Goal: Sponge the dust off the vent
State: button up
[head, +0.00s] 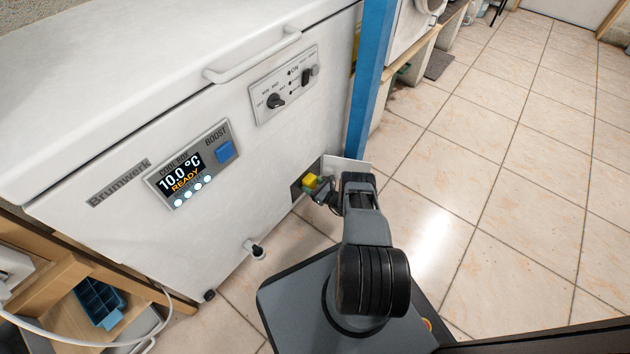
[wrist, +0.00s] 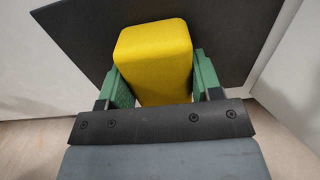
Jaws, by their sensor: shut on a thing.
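My gripper (head: 315,187) is shut on a yellow sponge (head: 309,181), low on the front of the white chest freezer (head: 225,215). In the wrist view the sponge (wrist: 155,55) sits between the two green fingers (wrist: 160,88). Beyond it is a plain dark grey panel (wrist: 75,40) set in white, which looks like the vent. In the head view the dark vent opening (head: 297,190) is partly hidden by the sponge and gripper. I cannot tell whether the sponge touches the vent. No dust can be made out.
A white flap (head: 352,166) stands out at the vent's right side, close to my arm. A blue post (head: 369,80) rises beside the freezer. A drain spout (head: 254,249) sticks out low on the freezer's front. Tiled floor (head: 500,200) is clear at right.

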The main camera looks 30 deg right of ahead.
jog(key=shift+s+a+p, duration=0.25)
jog(key=shift+s+a, duration=0.05)
jog(key=shift+a, duration=0.45)
jog(key=shift+s+a+p, duration=0.2)
jog(key=shift+s+a, duration=0.05)
jog(key=shift+a, duration=0.5)
jog(key=shift+s+a+p, duration=0.25)
jog(key=shift+s+a, duration=0.05)
jog(key=shift+a, duration=0.45)
send_near(298, 188)
jog(key=shift+w+d+f+p, duration=0.1)
jog(key=shift+w+f+p, duration=0.15)
jog(key=shift+w, duration=0.2)
jog(key=shift+v, duration=1.5)
jog(key=shift+r, duration=0.1)
